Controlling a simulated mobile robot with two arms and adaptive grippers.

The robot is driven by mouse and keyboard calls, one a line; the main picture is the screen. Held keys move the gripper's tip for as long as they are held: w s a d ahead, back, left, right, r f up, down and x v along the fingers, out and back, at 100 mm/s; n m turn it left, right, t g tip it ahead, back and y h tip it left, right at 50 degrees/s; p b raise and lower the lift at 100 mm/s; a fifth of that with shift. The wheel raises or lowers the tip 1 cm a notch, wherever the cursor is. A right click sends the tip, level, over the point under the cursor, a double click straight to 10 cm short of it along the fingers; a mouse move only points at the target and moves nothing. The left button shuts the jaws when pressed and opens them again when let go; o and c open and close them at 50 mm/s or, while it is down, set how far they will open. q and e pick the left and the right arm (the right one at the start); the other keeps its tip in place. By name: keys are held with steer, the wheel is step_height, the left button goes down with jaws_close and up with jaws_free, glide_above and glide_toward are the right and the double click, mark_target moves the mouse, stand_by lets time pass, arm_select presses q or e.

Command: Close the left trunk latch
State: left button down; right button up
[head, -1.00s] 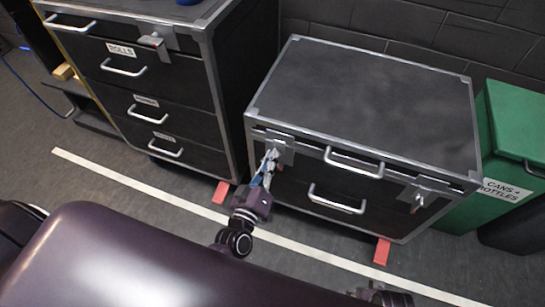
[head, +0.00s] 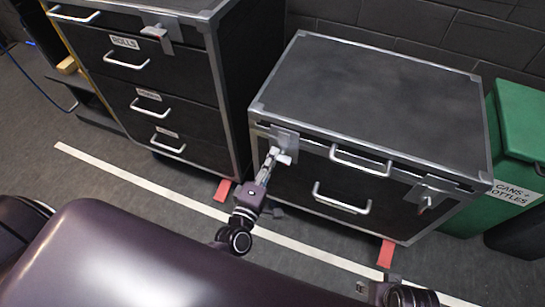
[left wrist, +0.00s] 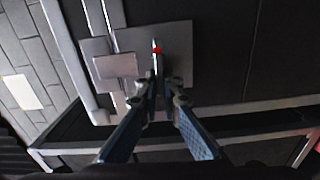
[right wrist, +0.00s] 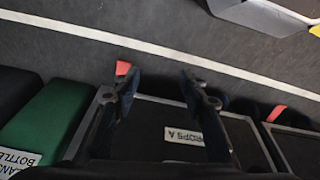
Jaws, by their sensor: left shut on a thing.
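The black trunk (head: 375,95) with metal edges stands right of centre in the head view. Its left latch (head: 287,138) is a grey plate on the front, near the upper left corner. In the left wrist view the latch plate (left wrist: 180,45) shows with a red-tipped lever (left wrist: 157,50). My left gripper (head: 271,155) is at this latch, its fingers (left wrist: 158,90) close together and shut on the lever, partly hiding it. The right latch (head: 432,190) has a lever hanging down. My right gripper (right wrist: 160,85) is open and empty, away from the latches.
A drawer cabinet (head: 150,75) stands left of the trunk and a green bin (head: 520,130) right of it. The trunk front has two handles (head: 342,200). Red floor marks (head: 386,253) lie by the trunk. The floor before it is clear, with a white line.

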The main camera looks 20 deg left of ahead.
arm_select(q)
steer(key=shift+s+d+f+n, duration=0.2)
steer(key=shift+d+f+n, duration=0.1)
steer(key=shift+d+f, duration=0.1)
arm_select(e)
steer(key=shift+r, duration=0.5)
arm_select(q)
steer(key=c, duration=2.1)
jaws_free()
steer(key=shift+r, duration=0.1)
steer(key=shift+w+r, duration=0.1)
steer(key=shift+r, duration=0.05)
arm_select(e)
steer(key=shift+d, duration=0.1)
arm_select(q)
steer(key=s, duration=1.2)
steer(key=shift+a, duration=0.2)
